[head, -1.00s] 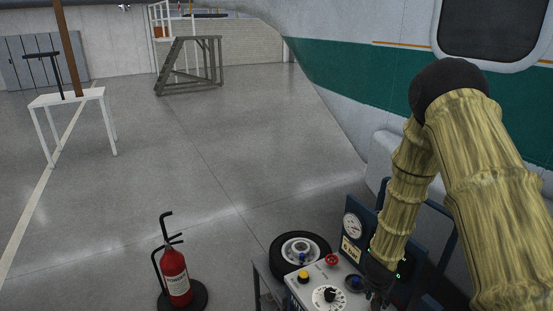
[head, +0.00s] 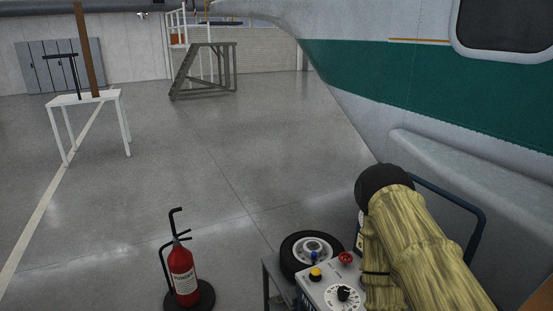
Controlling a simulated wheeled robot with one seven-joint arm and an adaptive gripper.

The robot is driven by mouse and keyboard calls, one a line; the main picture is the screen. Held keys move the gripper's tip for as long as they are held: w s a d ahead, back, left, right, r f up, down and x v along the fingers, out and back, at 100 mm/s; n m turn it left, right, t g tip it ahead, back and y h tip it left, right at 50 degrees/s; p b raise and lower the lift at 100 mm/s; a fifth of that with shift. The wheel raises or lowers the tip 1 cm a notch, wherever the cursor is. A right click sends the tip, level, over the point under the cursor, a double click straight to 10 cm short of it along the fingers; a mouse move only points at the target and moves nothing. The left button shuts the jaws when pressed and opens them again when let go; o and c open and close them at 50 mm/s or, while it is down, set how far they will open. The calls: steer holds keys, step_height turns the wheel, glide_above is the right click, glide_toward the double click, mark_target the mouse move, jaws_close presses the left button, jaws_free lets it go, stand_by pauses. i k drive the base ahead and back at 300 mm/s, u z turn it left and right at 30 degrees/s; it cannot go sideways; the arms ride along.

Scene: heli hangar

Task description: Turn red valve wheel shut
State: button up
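A small red round wheel or knob (head: 345,258) sits on the grey control panel (head: 316,291) at the bottom of the head view, near the panel's back edge. I cannot make out how far it is turned. My arm, in a wood-like sleeve, covers the right part of the panel. My gripper is hidden behind the arm or below the picture, so its place relative to the red wheel does not show.
A yellow button (head: 316,274) and a black dial knob (head: 344,293) are on the same panel. A tyre (head: 290,262) lies behind it. A fire extinguisher (head: 183,275) stands to the left. The helicopter body (head: 420,80) is behind at right. Open floor lies at left.

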mark_target(346, 255)
steer(key=k, duration=0.5)
steer(key=u, duration=1.45)
steer(key=i, duration=0.8)
steer(key=z, duration=2.7)
